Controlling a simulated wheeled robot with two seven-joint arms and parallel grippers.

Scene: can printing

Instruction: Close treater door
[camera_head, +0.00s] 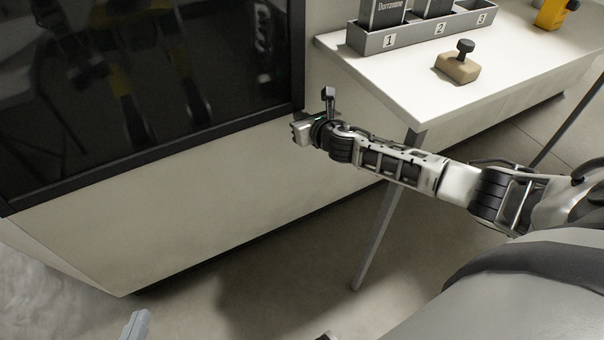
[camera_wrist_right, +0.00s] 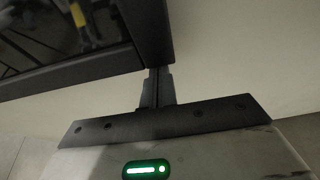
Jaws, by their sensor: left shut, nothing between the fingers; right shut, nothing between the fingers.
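The treater is the large beige cabinet (camera_head: 170,215) on the left of the head view. Its door (camera_head: 190,150) is a dark glass panel in a black frame. The door's lower right corner also shows in the right wrist view (camera_wrist_right: 150,40). The door looks about flush with the cabinet front; I cannot tell whether it is fully closed. My right gripper (camera_head: 297,131) is just below that corner, pointing at the cabinet. In the right wrist view its dark fingers (camera_wrist_right: 157,88) are shut and empty, close to the frame; contact cannot be judged. My left gripper is not clearly visible.
A white table (camera_head: 400,90) stands right of the cabinet. It carries a grey numbered rack (camera_head: 415,38), a tan block with a black knob (camera_head: 458,66) and a yellow object (camera_head: 551,13). Its leg (camera_head: 375,240) stands below my right arm. A pale piece (camera_head: 136,325) shows at the bottom edge.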

